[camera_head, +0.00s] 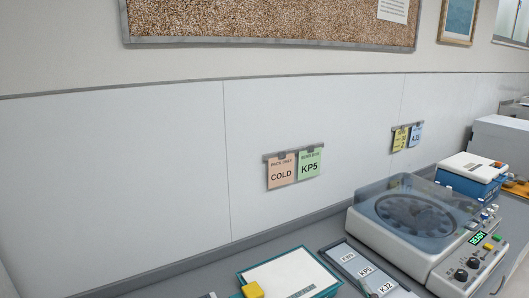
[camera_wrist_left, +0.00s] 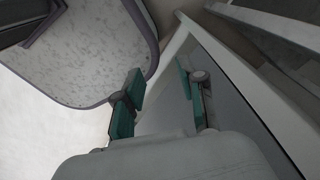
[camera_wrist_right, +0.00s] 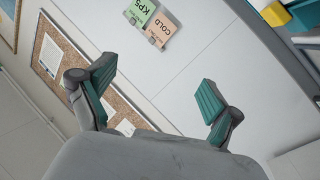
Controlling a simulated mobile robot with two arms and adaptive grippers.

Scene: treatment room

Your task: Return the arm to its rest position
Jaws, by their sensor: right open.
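My right gripper (camera_wrist_right: 156,92) shows in the right wrist view with its two green-padded fingers wide apart and nothing between them. Beyond it are the wall panel and the cards. My left gripper (camera_wrist_left: 160,92) shows in the left wrist view with its fingers apart and nothing between them. Beyond it are a pale panel and a grey-edged, speckled surface. Neither gripper nor arm shows in the head view.
A centrifuge (camera_head: 415,225) with a clear lid reading READY stands on the counter at right. A labelled rack (camera_head: 345,255) and a teal-edged tray (camera_head: 290,275) lie left of it. Cards COLD (camera_head: 281,172) and KP5 (camera_head: 309,164) hang on the wall. A blue-and-white box (camera_head: 470,173) stands behind.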

